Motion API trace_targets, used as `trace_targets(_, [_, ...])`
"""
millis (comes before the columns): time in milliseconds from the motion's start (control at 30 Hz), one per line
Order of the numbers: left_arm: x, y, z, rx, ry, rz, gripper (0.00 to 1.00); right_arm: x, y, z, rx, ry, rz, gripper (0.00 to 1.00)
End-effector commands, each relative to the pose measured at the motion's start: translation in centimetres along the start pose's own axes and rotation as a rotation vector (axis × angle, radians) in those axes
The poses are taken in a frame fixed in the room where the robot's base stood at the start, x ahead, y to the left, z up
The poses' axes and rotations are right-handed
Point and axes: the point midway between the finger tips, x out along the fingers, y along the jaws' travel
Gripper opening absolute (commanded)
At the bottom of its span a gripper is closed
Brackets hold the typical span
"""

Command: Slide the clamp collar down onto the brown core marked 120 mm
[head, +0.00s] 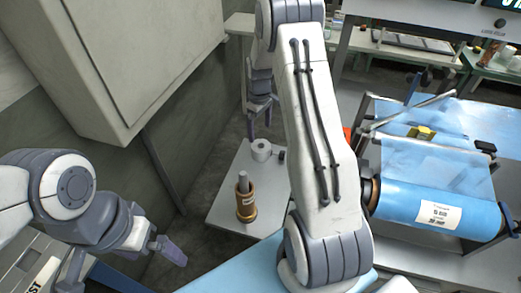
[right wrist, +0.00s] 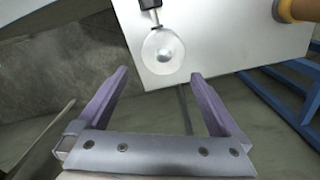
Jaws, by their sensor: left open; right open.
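The clamp collar (head: 261,150), a pale grey ring with a dark handle, lies at the far end of the small grey table. In the right wrist view the collar (right wrist: 163,52) shows as a round pale piece with its handle at the top. The brown core (head: 245,204) stands upright at the table's near end around a grey post (head: 243,182); its marking is not legible. My right gripper (head: 259,128) is open and empty, pointing down close to the collar. In the right wrist view its fingers (right wrist: 160,74) are apart, just short of the collar. My left gripper (head: 126,272) is open and empty at lower left.
The small table (head: 222,200) has bare surface around the core. A large pale cabinet (head: 110,60) hangs at upper left. A blue film roll (head: 430,205) on a machine stands at right. Blue bars (right wrist: 275,100) show beside the table in the right wrist view.

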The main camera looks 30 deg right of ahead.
Motion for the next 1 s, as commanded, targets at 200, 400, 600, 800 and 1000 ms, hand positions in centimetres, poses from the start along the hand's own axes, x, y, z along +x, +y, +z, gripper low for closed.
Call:
trace_targets(200, [-0.4,0.0,0.0,0.0,0.0,0.0,1.0,3.1,-0.2,0.1,-0.001,-0.002,-0.002,1.0])
trace_targets(400, [-0.8,0.1,0.0,0.0,0.0,0.0,1.0,4.6,-0.4,0.4,0.0,-0.003,-0.003,1.0])
trace_targets(600, [-1.5,0.1,-0.1,0.0,0.0,0.0,1.0,7.6,-0.6,1.0,-0.001,-0.003,-0.003,1.0])
trace_targets(800, [-1.6,0.1,-0.1,0.0,0.0,0.0,1.0,8.9,-0.5,0.9,0.0,0.001,0.0,1.0])
trace_targets(1000, [-1.6,0.1,-0.1,0.0,0.0,0.0,1.0,8.9,-0.5,0.9,0.0,0.001,0.0,0.89])
